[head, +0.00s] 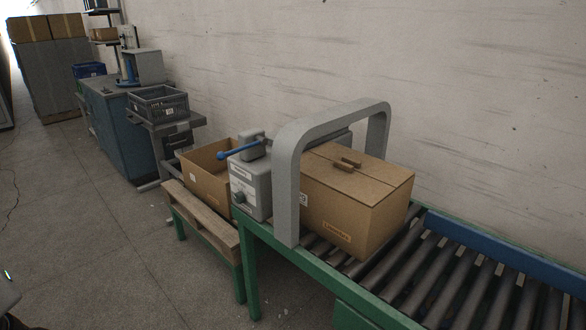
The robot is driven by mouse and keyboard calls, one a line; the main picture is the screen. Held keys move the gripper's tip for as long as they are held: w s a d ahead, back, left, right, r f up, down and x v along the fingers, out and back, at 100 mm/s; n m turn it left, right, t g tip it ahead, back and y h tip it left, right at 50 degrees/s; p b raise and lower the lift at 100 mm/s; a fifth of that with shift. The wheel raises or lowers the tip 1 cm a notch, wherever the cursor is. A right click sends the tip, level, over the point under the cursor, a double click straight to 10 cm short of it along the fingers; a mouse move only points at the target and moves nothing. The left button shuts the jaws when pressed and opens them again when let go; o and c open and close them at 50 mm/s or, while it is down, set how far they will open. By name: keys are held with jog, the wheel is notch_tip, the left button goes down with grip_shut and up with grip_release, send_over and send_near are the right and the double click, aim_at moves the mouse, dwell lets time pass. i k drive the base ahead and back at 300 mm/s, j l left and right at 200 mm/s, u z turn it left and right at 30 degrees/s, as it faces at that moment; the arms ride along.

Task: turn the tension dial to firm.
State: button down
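A grey control box (263,188) stands at the left end of the roller conveyor, beside a grey arch (287,180). A small dark knob (240,198) sits low on its front face, under pale labels; it may be the tension dial. Its setting and any firm mark are too small to read. A lever with a blue handle (234,154) is on top of the box and points left.
A closed cardboard box (355,215) sits under the arch on the conveyor rollers (445,262). An open carton (205,178) and a wooden pallet board (205,220) lie left of the control box. A dark crate (158,104) stands behind. The floor (110,235) at front left is clear.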

aim_at(239, 197)
jog(key=i+j+u, duration=0.15)
jog(key=i, duration=0.3)
jog(key=i+u, duration=0.15)
jog(key=i, duration=0.3)
